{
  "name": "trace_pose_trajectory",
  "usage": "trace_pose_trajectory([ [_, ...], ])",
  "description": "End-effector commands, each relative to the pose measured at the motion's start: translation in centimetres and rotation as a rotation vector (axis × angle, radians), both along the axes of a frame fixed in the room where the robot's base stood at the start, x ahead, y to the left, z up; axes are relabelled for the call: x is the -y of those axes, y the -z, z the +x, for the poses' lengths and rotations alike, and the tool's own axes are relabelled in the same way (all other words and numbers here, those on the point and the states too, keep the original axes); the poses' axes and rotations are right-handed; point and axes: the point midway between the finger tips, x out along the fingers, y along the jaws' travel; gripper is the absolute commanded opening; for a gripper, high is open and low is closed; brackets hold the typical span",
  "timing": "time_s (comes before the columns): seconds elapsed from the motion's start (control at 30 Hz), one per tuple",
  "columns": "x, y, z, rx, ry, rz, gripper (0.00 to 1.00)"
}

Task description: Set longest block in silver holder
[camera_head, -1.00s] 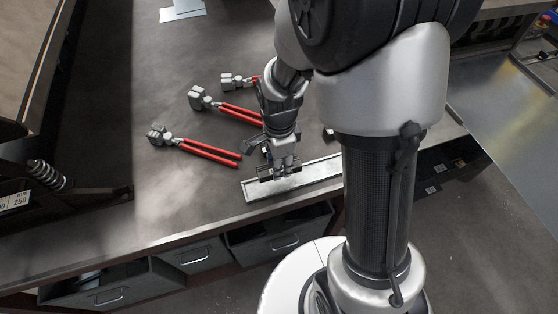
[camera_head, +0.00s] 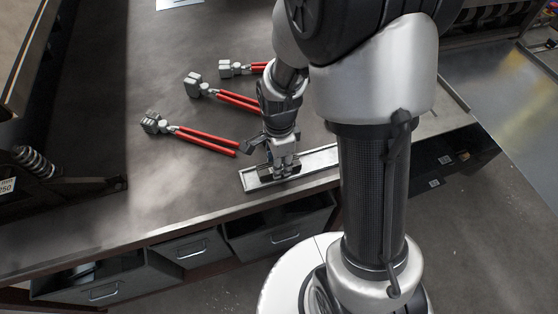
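The silver holder (camera_head: 322,159) is a long, shallow, light metal tray near the table's front edge, partly hidden behind my arm on the right. My gripper (camera_head: 281,173) points down at the left part of the holder, with its fingertips at or just above the tray. A small dark piece (camera_head: 265,174) shows at the fingertips, over or inside the holder. The view is too small to tell whether the fingers grip it, or whether it is the longest block. No other block can be made out clearly.
Several red-handled tools with grey heads lie on the dark table (camera_head: 120,205), including one at the left (camera_head: 195,137) and one in the middle (camera_head: 222,95). Drawers (camera_head: 190,252) sit below the front edge. A spring fixture (camera_head: 32,162) stands at the far left. The table's front left is clear.

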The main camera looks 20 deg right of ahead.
Motion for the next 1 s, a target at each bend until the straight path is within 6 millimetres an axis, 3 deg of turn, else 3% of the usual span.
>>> trace_pose_trajectory([
  [0.07, 0.0, -0.1, 0.1, 0.002, 0.000, 0.000, 0.00],
  [0.1, 0.0, -0.1, 0.1, 0.002, 0.000, 0.000, 0.32],
  [0.4, 0.0, 0.0, 0.0, 0.001, 0.000, 0.000, 0.52],
  [0.77, 0.0, -0.1, 0.0, -0.001, 0.000, 0.000, 0.53],
  [1.0, 0.0, -3.6, 0.2, 0.007, 0.000, 0.000, 0.53],
])
